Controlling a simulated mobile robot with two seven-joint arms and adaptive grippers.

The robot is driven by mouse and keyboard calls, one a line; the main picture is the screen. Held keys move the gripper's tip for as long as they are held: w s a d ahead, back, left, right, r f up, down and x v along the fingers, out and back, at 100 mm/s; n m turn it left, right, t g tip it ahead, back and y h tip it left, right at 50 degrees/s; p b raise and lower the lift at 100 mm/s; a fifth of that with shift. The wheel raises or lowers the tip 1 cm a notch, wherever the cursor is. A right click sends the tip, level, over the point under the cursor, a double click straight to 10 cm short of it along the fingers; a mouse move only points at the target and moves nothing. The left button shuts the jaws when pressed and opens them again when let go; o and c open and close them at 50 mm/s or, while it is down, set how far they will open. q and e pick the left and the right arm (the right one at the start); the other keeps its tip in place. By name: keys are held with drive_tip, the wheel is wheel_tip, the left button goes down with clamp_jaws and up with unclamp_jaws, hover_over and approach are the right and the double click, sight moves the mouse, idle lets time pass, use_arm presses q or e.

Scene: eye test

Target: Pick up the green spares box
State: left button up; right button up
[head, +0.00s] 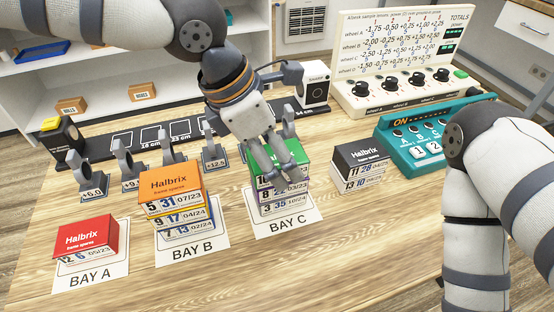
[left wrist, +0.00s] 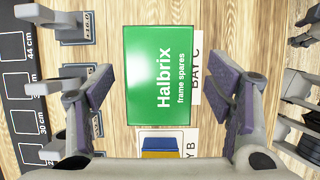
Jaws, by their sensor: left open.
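The green spares box (head: 295,151) is the top box of the stack on the BAY C card (head: 287,226). Its lid, lettered "Halbrix frame spares", faces up in the left wrist view (left wrist: 160,88). My left gripper (head: 278,172) is over this stack, pointing down, and hides part of the green box in the head view. In the left wrist view the left gripper (left wrist: 162,95) is open, with one finger to each side of the green box and nothing held. Gaps show between the fingers and the box there; its height above the lid is hard to tell. My right gripper is out of view.
An orange-topped stack (head: 170,182) stands on BAY B and a red box (head: 86,237) on BAY A. A black box (head: 358,160) lies right of BAY C. Lens holders (head: 125,160) stand behind the stacks. A teal device (head: 418,140) is at right. The front table is clear.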

use_arm(q)
drive_tip(key=shift+w+d+f, duration=0.15)
drive_tip(key=shift+f, duration=0.25)
drive_tip(key=shift+f, duration=0.2)
idle(0.3)
drive_tip(key=shift+c, duration=0.3)
drive_tip(key=c, duration=1.2)
